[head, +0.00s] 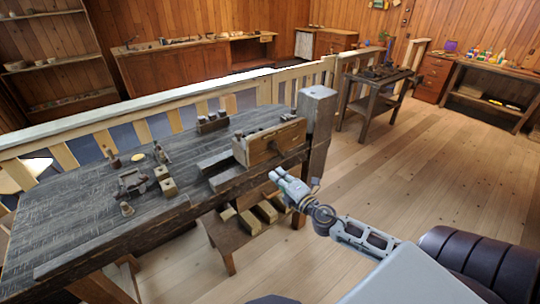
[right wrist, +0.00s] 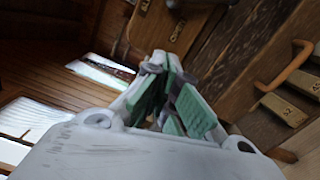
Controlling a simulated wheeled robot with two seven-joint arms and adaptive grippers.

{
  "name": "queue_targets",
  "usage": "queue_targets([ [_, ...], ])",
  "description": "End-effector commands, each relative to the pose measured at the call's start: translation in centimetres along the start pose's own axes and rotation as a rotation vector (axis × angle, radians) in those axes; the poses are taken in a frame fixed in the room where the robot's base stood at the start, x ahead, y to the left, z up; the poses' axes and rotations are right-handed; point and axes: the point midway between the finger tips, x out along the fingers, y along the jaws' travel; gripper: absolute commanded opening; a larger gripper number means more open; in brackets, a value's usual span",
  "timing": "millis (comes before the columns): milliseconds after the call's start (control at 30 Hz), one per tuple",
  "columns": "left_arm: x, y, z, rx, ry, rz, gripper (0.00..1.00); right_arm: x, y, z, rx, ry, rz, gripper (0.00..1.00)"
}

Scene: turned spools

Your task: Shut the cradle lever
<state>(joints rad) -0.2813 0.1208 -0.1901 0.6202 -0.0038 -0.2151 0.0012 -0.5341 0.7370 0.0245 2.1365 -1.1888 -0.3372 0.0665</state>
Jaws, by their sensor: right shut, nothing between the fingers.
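My right gripper (head: 278,178) is in front of the workbench's right end, apart from the wooden vise-like block (head: 268,146) above it. Its green-padded fingers show in the right wrist view (right wrist: 172,95); they are shut and empty. A small dark cradle-like fixture (head: 132,183) sits on the bench top at the left, well away from the gripper. I cannot make out its lever for certain. A curved brown handle (right wrist: 287,68) shows at the right of the right wrist view, apart from the fingers; I cannot tell whether it is the lever. My left gripper is not in view.
The dark workbench (head: 70,215) has a thick square post (head: 317,120) at its right end. Several pale blocks (head: 266,211) lie on a low shelf beneath. Small pale blocks and pegs stand near the fixture. A railing (head: 180,108) runs behind. The floor at right is clear.

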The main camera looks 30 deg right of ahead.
Motion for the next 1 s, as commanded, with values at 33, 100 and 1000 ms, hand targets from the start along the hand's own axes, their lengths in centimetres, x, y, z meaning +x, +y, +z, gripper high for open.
queue_targets([
  [33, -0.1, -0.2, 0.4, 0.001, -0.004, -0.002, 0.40, 0.1, 0.0, 0.0, 0.000, 0.000, 0.000, 0.00],
  [100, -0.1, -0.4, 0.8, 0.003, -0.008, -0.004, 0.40, 0.2, 0.1, 0.0, 0.000, 0.000, 0.001, 0.00],
  [1000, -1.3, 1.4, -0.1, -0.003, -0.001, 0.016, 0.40, 4.9, 0.1, 0.1, 0.000, -0.001, 0.001, 0.00],
])
